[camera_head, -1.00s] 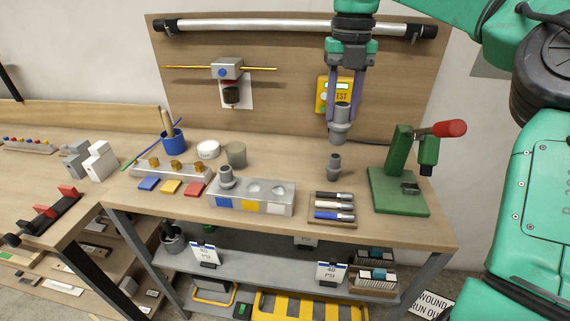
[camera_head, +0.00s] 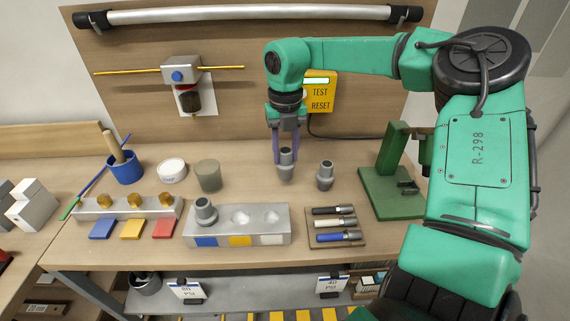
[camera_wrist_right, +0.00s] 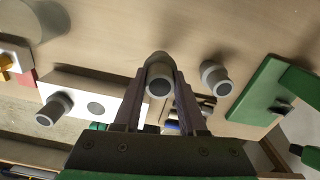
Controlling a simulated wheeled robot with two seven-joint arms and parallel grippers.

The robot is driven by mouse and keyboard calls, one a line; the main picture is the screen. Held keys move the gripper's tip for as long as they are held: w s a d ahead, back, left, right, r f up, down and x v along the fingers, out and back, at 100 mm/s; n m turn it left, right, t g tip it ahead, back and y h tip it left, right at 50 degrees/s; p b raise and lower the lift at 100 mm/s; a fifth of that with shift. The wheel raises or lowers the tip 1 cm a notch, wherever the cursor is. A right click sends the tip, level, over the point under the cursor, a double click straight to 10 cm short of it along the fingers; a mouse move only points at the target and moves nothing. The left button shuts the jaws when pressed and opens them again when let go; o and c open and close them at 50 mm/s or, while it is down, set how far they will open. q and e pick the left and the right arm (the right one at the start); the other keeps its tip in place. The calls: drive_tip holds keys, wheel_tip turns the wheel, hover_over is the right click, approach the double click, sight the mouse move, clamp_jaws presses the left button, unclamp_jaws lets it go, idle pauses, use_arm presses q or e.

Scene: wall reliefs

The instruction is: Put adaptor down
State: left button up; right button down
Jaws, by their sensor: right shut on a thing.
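My right gripper (camera_head: 286,142) points down over the bench, shut on a grey stepped adaptor (camera_head: 286,166). In the right wrist view the held adaptor (camera_wrist_right: 160,80) is between the two fingers (camera_wrist_right: 155,100). It is upright, low over the wooden top; I cannot tell whether its base touches. A second grey adaptor (camera_head: 325,176) stands just to its right, apart from it. A third adaptor (camera_head: 205,211) sits in the left socket of the metal block (camera_head: 268,241), whose other two sockets are empty. My left gripper is not in view.
A green press (camera_head: 385,190) stands to the right, partly behind my arm. A tray of pens (camera_head: 345,213) lies in front. A round grey-green pot (camera_head: 208,175), a white round tin (camera_head: 172,170) and a blue cup (camera_head: 126,170) are to the left. A yellow test box (camera_head: 320,92) hangs behind.

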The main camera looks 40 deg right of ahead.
sight(286, 164)
drive_tip(key=f, duration=0.4)
drive_tip(key=shift+s+a+p, duration=0.1)
drive_tip(key=shift+s+p, duration=0.2)
drive_tip(key=shift+s, duration=0.05)
drive_tip(key=shift+w, duration=0.1)
drive_tip(key=shift+f, duration=0.15)
drive_tip(key=shift+c, duration=2.3)
unclamp_jaws()
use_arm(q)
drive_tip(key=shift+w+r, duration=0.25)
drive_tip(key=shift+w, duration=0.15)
use_arm(e)
drive_tip(key=shift+r, duration=0.3)
wheel_tip(286, 164, up, 12)
drive_tip(key=shift+f+b, duration=0.1)
drive_tip(key=shift+b, duration=0.55)
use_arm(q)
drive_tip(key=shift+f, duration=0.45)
